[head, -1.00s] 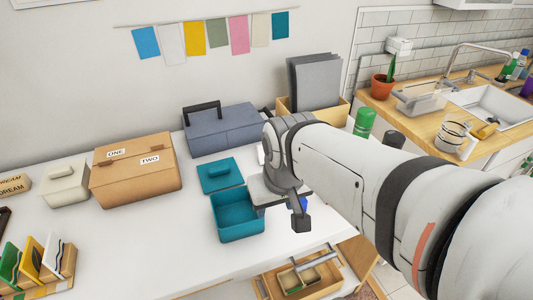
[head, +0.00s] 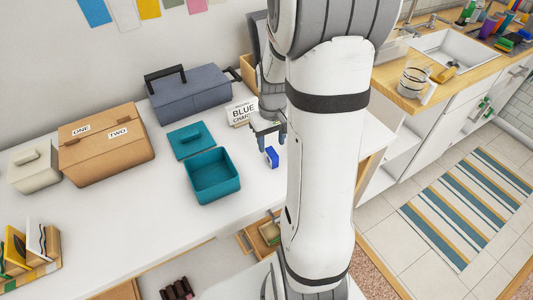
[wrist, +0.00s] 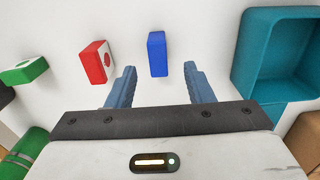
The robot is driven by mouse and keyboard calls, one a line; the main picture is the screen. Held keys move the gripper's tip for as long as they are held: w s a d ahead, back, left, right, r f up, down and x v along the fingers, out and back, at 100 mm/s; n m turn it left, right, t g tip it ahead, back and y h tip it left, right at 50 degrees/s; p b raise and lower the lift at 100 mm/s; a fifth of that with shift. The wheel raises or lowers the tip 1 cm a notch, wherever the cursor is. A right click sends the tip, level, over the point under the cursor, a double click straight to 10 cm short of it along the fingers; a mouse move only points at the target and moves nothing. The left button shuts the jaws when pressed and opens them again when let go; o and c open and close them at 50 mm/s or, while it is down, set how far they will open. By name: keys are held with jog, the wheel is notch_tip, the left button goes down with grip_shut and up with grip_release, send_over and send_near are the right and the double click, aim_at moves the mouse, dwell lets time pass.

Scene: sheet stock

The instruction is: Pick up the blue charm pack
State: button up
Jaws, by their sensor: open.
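The blue charm pack (head: 271,157) is a small blue block standing on the white table, right of the open teal box (head: 212,183). In the wrist view the blue pack (wrist: 157,54) shows just beyond the fingertips, lined up with the gap between them. My gripper (wrist: 160,80) is open with nothing between its fingers. In the head view my gripper (head: 268,132) is close to the blue pack, on its far side, partly hidden by my arm.
In the wrist view a red pack (wrist: 97,62) lies left of the blue one, and a green pack (wrist: 23,70) farther left. The teal box (wrist: 274,52) is close on the right. A teal lid (head: 190,141) and a grey-blue case (head: 190,92) stand behind the box.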

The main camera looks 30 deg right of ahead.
aim_at(272, 152)
jog(key=shift+d+f+p, duration=0.15)
jog(key=shift+f+p, duration=0.4)
jog(key=shift+f, duration=2.5)
jog(key=shift+w, duration=0.1)
jog(key=shift+c, duration=0.5)
grip_shut()
